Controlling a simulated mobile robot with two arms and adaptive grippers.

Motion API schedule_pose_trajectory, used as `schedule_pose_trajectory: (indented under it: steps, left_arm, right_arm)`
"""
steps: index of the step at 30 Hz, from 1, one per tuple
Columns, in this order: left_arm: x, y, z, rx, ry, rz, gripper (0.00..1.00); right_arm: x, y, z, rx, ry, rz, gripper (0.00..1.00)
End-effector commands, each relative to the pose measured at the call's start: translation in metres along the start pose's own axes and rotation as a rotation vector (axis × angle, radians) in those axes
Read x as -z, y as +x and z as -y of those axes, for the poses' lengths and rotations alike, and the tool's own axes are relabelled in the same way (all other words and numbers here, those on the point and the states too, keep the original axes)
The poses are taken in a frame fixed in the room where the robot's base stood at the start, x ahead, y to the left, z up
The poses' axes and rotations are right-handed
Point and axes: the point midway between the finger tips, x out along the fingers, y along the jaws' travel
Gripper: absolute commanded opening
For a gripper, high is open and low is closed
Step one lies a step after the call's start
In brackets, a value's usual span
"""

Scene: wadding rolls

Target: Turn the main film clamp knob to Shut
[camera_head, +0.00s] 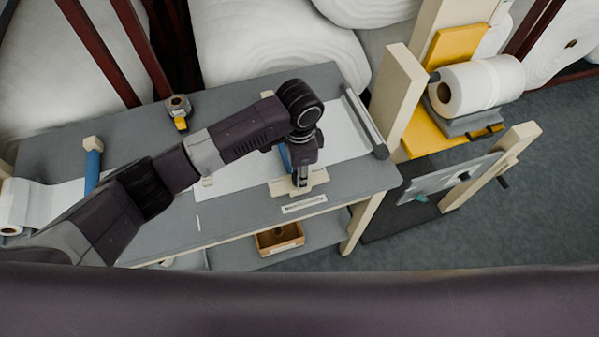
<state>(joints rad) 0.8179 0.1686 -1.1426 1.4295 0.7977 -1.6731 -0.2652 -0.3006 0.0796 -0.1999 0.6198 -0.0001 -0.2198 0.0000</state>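My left arm reaches in from the left over the grey workbench (150,215). My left gripper (299,182) points down at a cream block (318,179) near the bench's front right edge. The fingers are at or just over the middle of this block. The clamp knob cannot be made out clearly; the gripper covers that spot, and I cannot tell whether the fingers touch or hold anything. A white label strip (304,203) lies in front of the block; its text is too small to read. A blue part (285,156) shows behind the wrist. My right gripper is out of view.
A white sheet (235,177) lies across the bench, with a grey bar (365,122) at its right end. A wooden box (279,239) sits below. A yellow stand (425,135) with a white roll (480,85) is right.

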Motion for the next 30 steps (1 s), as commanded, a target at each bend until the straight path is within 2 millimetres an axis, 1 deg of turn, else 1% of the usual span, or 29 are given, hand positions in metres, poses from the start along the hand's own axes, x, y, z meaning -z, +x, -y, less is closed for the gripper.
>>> schedule_pose_trajectory:
  steps: [7,18,19,21,23,24,30]
  left_arm:
    - [0.0005,-0.0020,0.0017,0.004,0.039,-0.002,0.04]
    - [0.0004,-0.0021,0.0020,0.005,0.042,-0.002,0.04]
    - [0.0004,-0.0021,0.0020,0.005,0.042,-0.002,0.30]
    - [0.0004,-0.0021,0.0020,0.005,0.042,-0.002,0.38]
    - [0.0003,-0.0018,0.0017,0.004,0.042,-0.001,0.45]
    - [0.0002,-0.0015,0.0015,0.004,0.042,-0.001,0.46]
    - [0.0000,-0.0008,0.0009,0.002,0.041,0.000,0.46]
  right_arm:
    - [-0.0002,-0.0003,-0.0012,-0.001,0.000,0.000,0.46]
    - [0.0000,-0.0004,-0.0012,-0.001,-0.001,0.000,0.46]
    - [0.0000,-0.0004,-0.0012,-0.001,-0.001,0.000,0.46]
    - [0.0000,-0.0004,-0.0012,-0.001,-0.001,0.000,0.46]
    - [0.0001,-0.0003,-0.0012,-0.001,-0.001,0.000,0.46]
    - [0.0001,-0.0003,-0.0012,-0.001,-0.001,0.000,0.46]
    - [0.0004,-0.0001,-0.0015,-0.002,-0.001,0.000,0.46]
